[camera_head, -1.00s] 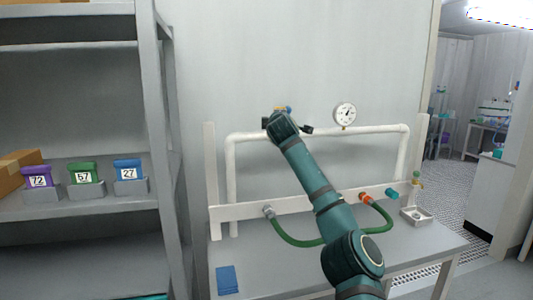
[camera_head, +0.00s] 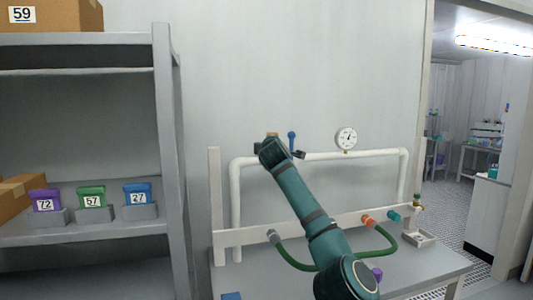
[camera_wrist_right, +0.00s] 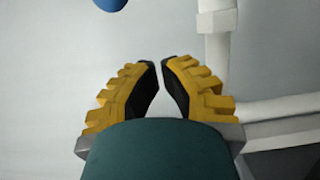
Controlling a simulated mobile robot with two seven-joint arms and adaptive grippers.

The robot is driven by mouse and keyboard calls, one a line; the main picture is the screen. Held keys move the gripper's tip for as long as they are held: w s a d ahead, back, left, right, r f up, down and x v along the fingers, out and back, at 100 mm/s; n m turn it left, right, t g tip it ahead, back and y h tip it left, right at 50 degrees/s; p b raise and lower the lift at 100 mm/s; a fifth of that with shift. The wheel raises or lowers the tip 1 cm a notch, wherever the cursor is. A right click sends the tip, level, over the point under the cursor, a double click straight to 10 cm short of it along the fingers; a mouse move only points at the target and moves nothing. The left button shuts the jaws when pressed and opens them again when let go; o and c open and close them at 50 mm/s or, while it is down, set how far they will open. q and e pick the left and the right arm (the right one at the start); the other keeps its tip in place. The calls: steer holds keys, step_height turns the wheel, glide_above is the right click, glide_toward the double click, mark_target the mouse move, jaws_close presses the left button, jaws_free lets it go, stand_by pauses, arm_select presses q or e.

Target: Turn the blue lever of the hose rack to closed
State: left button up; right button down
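The blue lever (camera_head: 292,140) stands upright above the white horizontal pipe of the hose rack (camera_head: 375,154) in the head view. Its lower end is close to my wrist. In the right wrist view the blue lever's rounded end (camera_wrist_right: 110,4) shows at the top edge, left of and beyond the fingertips, apart from them. My right gripper (camera_wrist_right: 159,64) has its yellow fingers nearly together, with a narrow gap and nothing between them. In the head view it is mostly hidden behind its wrist, just left of the lever. My left gripper is not in view.
A round gauge (camera_head: 346,138) sits on the pipe right of the lever. A green hose (camera_head: 292,262) hangs on the lower rail, partly behind my right arm. Grey shelving (camera_head: 168,150) with labelled bins stands at left. The wall above the pipe is clear.

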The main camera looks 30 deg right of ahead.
steer(key=b+v, duration=0.2)
steer(key=v, duration=0.8)
steer(key=shift+d, duration=0.1)
